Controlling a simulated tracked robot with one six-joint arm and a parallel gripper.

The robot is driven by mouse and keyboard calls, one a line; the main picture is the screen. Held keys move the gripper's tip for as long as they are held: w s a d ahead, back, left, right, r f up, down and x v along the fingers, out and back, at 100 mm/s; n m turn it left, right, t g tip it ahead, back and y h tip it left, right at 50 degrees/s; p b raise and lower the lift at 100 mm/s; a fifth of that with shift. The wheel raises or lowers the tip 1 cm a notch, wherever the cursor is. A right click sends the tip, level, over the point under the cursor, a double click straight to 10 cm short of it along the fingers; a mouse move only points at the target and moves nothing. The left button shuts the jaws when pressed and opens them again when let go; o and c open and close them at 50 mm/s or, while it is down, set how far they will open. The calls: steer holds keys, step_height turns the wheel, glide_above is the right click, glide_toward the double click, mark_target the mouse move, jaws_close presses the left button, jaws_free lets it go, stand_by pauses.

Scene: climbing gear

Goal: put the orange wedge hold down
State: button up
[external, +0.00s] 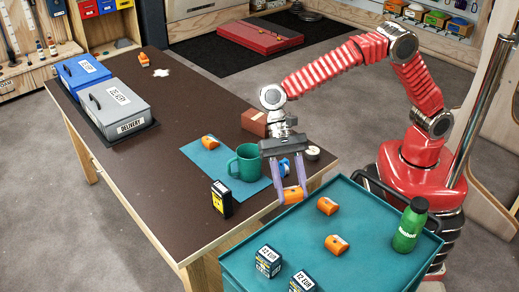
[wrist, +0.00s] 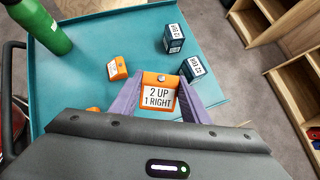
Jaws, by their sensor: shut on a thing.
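My gripper (external: 293,198) points down with its purple fingers shut on an orange wedge hold (external: 293,195). In the wrist view the orange wedge hold (wrist: 160,96) sits between the fingers, its label reading "2 UP 1 RIGHT". In the external view it shows near the far left corner of the teal cart top (external: 265,232), close to the table edge. The teal surface shows behind it in the wrist view. I cannot tell how high it is. Two similar orange holds lie on the cart, one (external: 327,206) nearer the gripper and one (external: 337,244) nearer the front.
Two dark boxes (external: 268,261) and a green bottle (external: 410,224) stand on the cart. The cart's middle has free room.

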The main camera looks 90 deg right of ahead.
mark_target(298, 201)
steer(key=shift+s+a+r+n, duration=0.15)
steer(key=shift+s+a, duration=0.15)
steer(key=shift+s, duration=0.15)
steer(key=shift+s+a+f+n, duration=0.15)
steer(key=shift+s+a, duration=0.1)
steer(key=shift+s, duration=0.15)
step_height(298, 201, down, 4)
steer(key=shift+s+r+g, duration=0.1)
steer(key=shift+g, duration=0.2)
steer(key=shift+f, duration=0.55)
steer(key=shift+f, duration=3.15)
steer(key=shift+f, duration=1.85)
steer(key=shift+f, duration=0.1)
